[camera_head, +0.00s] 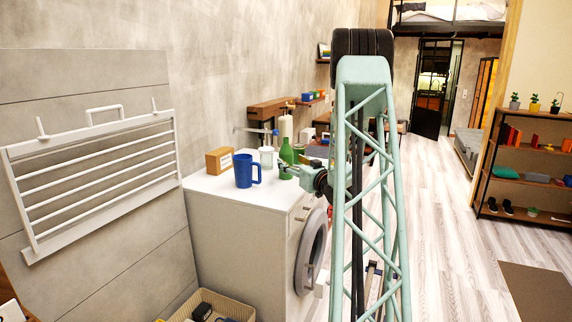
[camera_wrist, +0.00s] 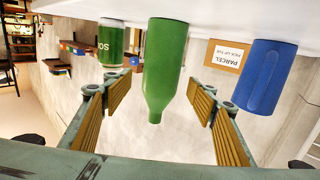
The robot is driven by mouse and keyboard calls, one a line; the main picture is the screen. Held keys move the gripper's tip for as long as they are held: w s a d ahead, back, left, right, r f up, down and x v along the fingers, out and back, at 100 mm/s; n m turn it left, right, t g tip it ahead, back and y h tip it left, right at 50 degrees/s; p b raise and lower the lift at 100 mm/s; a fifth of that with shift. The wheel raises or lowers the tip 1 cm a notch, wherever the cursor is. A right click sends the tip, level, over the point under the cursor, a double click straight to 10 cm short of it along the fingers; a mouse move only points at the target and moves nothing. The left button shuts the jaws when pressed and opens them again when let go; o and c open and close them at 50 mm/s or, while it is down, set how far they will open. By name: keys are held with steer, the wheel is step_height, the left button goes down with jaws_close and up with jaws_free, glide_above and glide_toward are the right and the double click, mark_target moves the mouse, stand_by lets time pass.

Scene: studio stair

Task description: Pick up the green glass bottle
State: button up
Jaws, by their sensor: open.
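The green glass bottle (camera_head: 286,153) stands on top of the white washing machine, near its right side. In the wrist view, which is upside down, the bottle (camera_wrist: 165,62) appears between my two finger pads, with clear gaps on both sides. My gripper (camera_wrist: 154,95) is open and empty, its fingers spread wider than the bottle. In the head view my gripper (camera_head: 293,171) is close to the bottle and hides its lower part. I cannot tell exactly how far the fingertips reach along it.
A blue mug (camera_head: 244,171), a parcel box (camera_head: 219,160) and a white container (camera_head: 266,158) stand left of the bottle on the washing machine (camera_head: 235,222). A green labelled can (camera_wrist: 112,44) stands on the bottle's other side. A white drying rack (camera_head: 95,175) is on the wall.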

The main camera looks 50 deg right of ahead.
mark_target(286, 157)
steer(key=shift+w, duration=0.1)
stand_by(0.3)
steer(key=shift+b+x, duration=0.35)
steer(key=shift+x, duration=2.2)
steer(key=shift+c, duration=0.2)
steer(key=c, duration=1.1)
